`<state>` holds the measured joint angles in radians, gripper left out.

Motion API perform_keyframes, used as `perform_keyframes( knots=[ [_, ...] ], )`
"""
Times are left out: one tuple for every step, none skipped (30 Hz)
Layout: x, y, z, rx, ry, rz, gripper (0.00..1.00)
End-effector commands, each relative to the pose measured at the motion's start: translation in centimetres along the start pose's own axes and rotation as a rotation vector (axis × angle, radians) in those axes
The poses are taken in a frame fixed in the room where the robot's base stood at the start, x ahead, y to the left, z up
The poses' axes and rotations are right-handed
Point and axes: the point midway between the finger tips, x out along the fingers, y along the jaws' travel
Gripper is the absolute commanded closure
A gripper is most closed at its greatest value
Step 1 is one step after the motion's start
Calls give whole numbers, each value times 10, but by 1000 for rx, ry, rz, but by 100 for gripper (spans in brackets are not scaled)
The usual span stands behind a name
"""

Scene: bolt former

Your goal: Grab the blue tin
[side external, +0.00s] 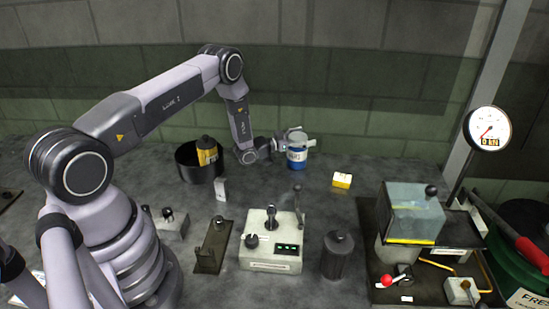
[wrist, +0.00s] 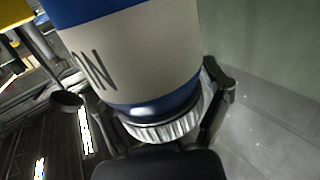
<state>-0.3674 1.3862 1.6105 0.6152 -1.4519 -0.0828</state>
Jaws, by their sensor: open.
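The blue tin (side external: 297,155) stands upright at the back of the bench, blue with a white label and a pale top. My gripper (side external: 284,142) is at the tin, level with its upper part. In the wrist view the tin (wrist: 135,60) fills the upper middle, close to the camera, with its ribbed pale cap between the two fingers of my gripper (wrist: 165,125). The fingers are open, one on each side of the tin. I cannot tell whether either finger touches it.
A black pot (side external: 200,168) with a yellow-and-black container (side external: 207,151) stands left of the tin. A yellow block (side external: 342,180) lies to the right. In front are a control box (side external: 271,250) with levers and a dark canister (side external: 338,255). A machine with a clear guard (side external: 413,212) stands at right.

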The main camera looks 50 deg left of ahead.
Motion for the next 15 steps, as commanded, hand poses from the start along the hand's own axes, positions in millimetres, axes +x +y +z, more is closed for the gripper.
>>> perform_keyframes(
  knots=[
    [0,0,0,0,0,0,23],
    [0,0,0,0,0,0,23],
    [0,0,0,0,0,0,27],
    [0,0,0,0,0,0,31],
    [0,0,0,0,0,0,34],
    [0,0,0,0,0,0,40],
    [0,0,0,0,0,0,44],
    [0,0,0,0,0,0,47],
    [0,0,0,0,0,0,53],
    [0,0,0,0,0,0,57],
    [0,0,0,0,0,0,60],
    [-1,0,0,0,0,0,66],
    [-1,0,0,0,0,0,70],
    [-1,0,0,0,-1,0,74],
    [-1,0,0,0,0,0,79]
  ],
)
